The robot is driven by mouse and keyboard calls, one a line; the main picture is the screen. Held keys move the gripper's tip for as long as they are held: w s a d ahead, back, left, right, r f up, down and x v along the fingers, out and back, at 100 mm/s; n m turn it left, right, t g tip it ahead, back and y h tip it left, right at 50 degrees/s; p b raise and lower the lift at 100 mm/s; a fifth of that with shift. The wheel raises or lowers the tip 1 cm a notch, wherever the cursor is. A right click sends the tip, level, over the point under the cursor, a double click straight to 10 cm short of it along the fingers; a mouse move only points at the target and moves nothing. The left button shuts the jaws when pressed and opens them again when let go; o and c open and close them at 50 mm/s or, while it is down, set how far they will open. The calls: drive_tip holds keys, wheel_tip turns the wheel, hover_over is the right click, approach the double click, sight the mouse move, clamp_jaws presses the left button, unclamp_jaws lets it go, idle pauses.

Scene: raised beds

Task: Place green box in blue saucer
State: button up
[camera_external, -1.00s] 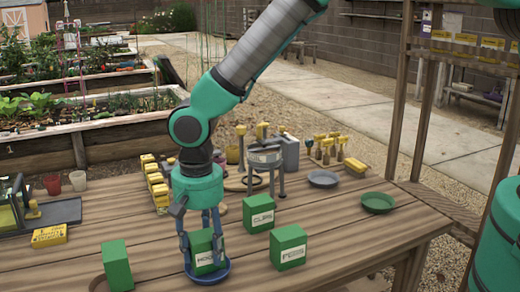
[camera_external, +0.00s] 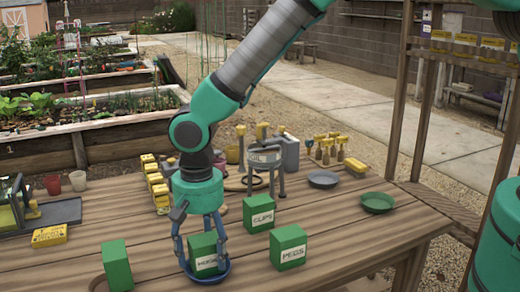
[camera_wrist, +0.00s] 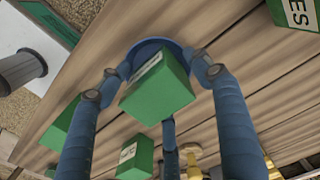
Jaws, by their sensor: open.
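A green box (camera_external: 204,252) with a white label stands in the blue saucer (camera_external: 214,279) near the front of the table. My gripper (camera_external: 203,258) is above and around this box, its blue fingers spread and apart from the box sides. In the wrist view, the box (camera_wrist: 160,86) sits between the open fingers, with the blue saucer's rim (camera_wrist: 152,43) showing behind it. The box hides most of the saucer.
Other green boxes stand close by: one at left (camera_external: 117,265), one labelled PEGS (camera_external: 289,246) and one behind it (camera_external: 258,212). A grey-blue saucer (camera_external: 323,179) and a green saucer (camera_external: 378,202) lie farther right. A yellow box (camera_external: 50,236) lies at left.

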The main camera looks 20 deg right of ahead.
drive_tip(key=shift+r, duration=0.15)
wheel_tip(320, 180, up, 12)
drive_tip(key=shift+r+p, duration=0.2)
drive_tip(key=shift+p, duration=0.7)
idle(0.3)
idle(0.5)
